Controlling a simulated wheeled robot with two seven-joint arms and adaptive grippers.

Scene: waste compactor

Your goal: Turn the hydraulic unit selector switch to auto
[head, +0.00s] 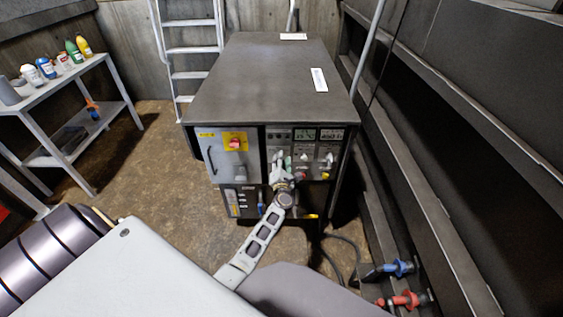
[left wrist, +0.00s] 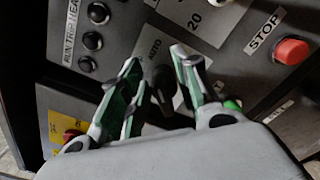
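The hydraulic unit (head: 260,85) is a dark cabinet with a control panel on its front. My left gripper (head: 279,160) is at this panel, in front of its left part. In the left wrist view, the black selector switch (left wrist: 161,82) sits between the two green-and-grey fingers of my left gripper (left wrist: 157,62). The fingers are apart, one on each side of the knob, with dark gaps beside it; I cannot tell whether either touches. A plate reading "AUTO" shows just above the knob, partly hidden. The knob's exact pointing is unclear. My right gripper is not in view.
A red STOP button (left wrist: 292,50) is right of the switch, and a green button (left wrist: 232,104) is close to the right finger. Black round indicators (left wrist: 92,40) are at left. A red knob on a yellow plate (head: 235,142) is on the cabinet. A bottle shelf (head: 60,80) stands left.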

